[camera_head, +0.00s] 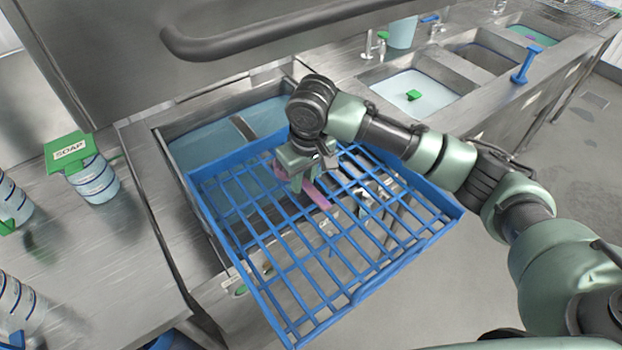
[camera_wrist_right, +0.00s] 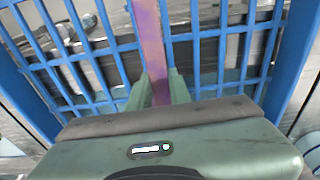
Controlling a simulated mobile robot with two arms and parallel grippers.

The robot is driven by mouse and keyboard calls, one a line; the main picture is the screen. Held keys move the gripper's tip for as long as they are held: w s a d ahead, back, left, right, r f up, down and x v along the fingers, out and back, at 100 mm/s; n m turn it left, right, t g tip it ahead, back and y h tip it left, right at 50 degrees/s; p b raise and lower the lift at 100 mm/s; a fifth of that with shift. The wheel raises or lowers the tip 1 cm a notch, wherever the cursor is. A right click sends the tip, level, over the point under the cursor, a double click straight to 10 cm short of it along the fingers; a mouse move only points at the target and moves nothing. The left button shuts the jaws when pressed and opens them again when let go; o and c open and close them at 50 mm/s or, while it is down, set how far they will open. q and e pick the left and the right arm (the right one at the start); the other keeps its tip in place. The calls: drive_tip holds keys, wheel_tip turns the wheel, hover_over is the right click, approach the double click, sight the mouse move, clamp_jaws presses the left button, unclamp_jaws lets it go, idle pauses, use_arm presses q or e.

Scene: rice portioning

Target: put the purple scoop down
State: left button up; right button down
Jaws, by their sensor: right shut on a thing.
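My right gripper (camera_head: 300,180) is over the blue rack and shut on the purple scoop (camera_head: 319,196). In the right wrist view the fingers (camera_wrist_right: 161,88) close on both sides of the scoop's long, flat purple-pink handle (camera_wrist_right: 150,45), which runs up out of the picture. In the head view another part of the scoop shows just left of the gripper; the gripper hides the middle. I cannot tell whether the scoop touches the rack bars. My left gripper is not in view.
The blue wire rack (camera_head: 400,262) lies over the front of a water-filled sink (camera_head: 205,148) and juts out past the counter edge. A soap jar (camera_head: 95,182) with a green lid stands on the left counter. More sinks (camera_head: 425,92) line the back right.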

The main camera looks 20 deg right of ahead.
sight(311, 185)
drive_tip(key=shift+w+d+r, duration=0.1)
drive_tip(key=shift+w+d, duration=0.05)
drive_tip(key=shift+d, duration=0.35)
drive_tip(key=shift+w+d, duration=0.15)
drive_tip(key=shift+d, duration=0.35)
drive_tip(key=shift+d+f, duration=0.15)
drive_tip(key=shift+f, duration=0.1)
drive_tip(key=shift+f+p, duration=0.65)
drive_tip(key=shift+f, duration=0.95)
drive_tip(key=c, duration=1.3)
unclamp_jaws()
wheel_tip(311, 185, up, 8)
drive_tip(key=s+b, duration=0.1)
drive_tip(key=shift+f, duration=0.25)
drive_tip(key=shift+d, duration=0.1)
